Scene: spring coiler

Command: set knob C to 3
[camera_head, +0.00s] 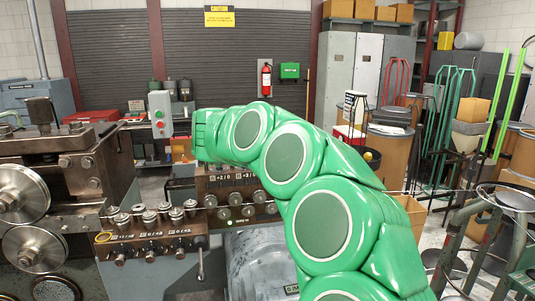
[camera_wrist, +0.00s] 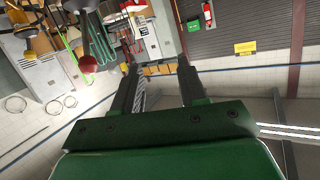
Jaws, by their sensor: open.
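Two knob panels show in the head view. The front panel (camera_head: 150,246) has several metal knobs on its top, small knobs on its face and labels too small to read surely. The rear panel (camera_head: 232,183) carries dark display strips and rows of round knobs, partly hidden behind my green arm. I cannot tell which knob is C or what it is set to. My gripper (camera_wrist: 157,66) shows in the wrist view, its two dark fingers apart with nothing between them. It is turned towards the room, and no knob shows in that view. The head view does not show the fingers.
A machine with large metal rollers (camera_head: 22,195) stands at the left. A grey control box with red and green buttons (camera_head: 160,115) stands behind the panels. A red ball-ended lever (camera_wrist: 88,64) hangs in the wrist view. Drums and racks crowd the right.

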